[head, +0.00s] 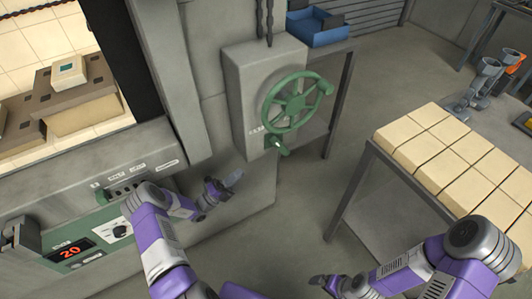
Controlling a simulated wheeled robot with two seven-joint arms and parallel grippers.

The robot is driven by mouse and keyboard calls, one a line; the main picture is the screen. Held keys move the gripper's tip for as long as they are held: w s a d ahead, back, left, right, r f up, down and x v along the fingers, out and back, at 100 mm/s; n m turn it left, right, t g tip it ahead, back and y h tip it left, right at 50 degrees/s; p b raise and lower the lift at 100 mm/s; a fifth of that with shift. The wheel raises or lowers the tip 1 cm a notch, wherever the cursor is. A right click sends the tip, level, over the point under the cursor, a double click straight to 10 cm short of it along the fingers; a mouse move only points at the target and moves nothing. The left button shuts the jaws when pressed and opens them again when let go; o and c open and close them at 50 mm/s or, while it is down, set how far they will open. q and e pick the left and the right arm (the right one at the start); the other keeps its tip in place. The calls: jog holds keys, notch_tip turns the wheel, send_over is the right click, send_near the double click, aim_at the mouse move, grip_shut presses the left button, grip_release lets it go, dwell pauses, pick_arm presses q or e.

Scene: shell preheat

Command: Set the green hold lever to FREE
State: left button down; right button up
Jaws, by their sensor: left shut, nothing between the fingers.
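A grey box (238,95) on the wall carries a green handwheel (297,98). Just below the wheel, a short green lever (278,145) with a pale tip sticks out from the box's lower front and points down to the right. Small lettering beside it is too small to read. My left gripper (232,181) is shut and empty, below and left of the lever and apart from it. My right gripper (322,282) is low in the picture, far below the lever; its fingers are too small and dark to read.
A control panel with a red display (69,250) is at lower left, under an opening with pale blocks. A table of cream blocks (440,150) stands at right. A blue bin (318,28) sits on a bench behind the box. Floor between is clear.

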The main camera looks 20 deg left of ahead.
pick_arm(q)
jog(key=shift+d, duration=0.1)
jog(key=b, duration=0.1)
send_near(278, 144)
jog(key=w+r, duration=0.1)
jog(key=w, duration=0.3)
jog(key=shift+w+d+r, duration=0.25)
jog(key=shift+d, duration=0.15)
jog(key=shift+w+d+r, duration=0.25)
jog(key=shift+d, duration=0.15)
